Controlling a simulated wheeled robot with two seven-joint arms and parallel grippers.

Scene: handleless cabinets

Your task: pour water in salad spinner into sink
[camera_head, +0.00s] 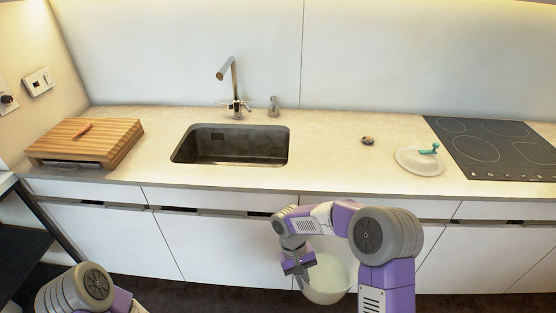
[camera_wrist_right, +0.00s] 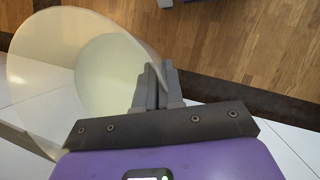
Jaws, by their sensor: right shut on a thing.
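The salad spinner (camera_head: 328,280) is a pale, translucent bowl held in front of the lower cabinets, below the counter edge. My right gripper (camera_head: 300,268) is shut on its rim at the left side. In the right wrist view the gripper fingers (camera_wrist_right: 158,90) clamp the wall of the bowl (camera_wrist_right: 60,65); I cannot make out any water inside. The sink (camera_head: 232,146) is a dark basin set in the counter, up and to the left of the bowl, and it looks empty. My left arm shows only at the bottom left; its gripper is out of view.
A faucet (camera_head: 233,88) and a small dispenser (camera_head: 273,106) stand behind the sink. A wooden board box (camera_head: 85,140) is on the left. A white lid with a green handle (camera_head: 418,163) and a small round item (camera_head: 367,141) lie right, beside the cooktop (camera_head: 490,147). The counter between is clear.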

